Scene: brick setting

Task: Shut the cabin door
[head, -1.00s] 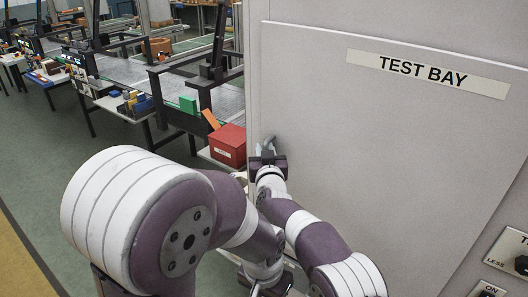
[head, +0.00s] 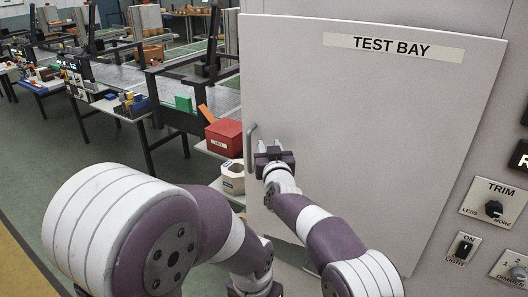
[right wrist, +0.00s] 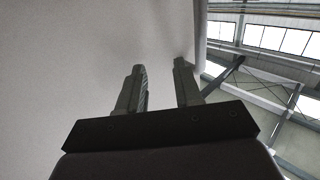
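The cabin door (head: 360,130) is a large pale grey panel with a TEST BAY sign (head: 393,48) near its top. A grey upright bar handle (head: 251,148) is at its left edge. I cannot tell from here whether a gap is left behind the door. My right gripper (head: 271,148) is just right of the handle, close to the door face, with the handle outside its fingers. In the right wrist view its two fingers (right wrist: 158,80) are apart with nothing between them, near the pale panel. My left gripper is not seen for certain.
Right of the door is a wall panel with a TRIM knob (head: 494,208) and a LIGHT switch (head: 464,248). Left of the door, a red box (head: 224,137) and a white container (head: 232,177) stand on a bench. Green floor (head: 40,150) lies open further left.

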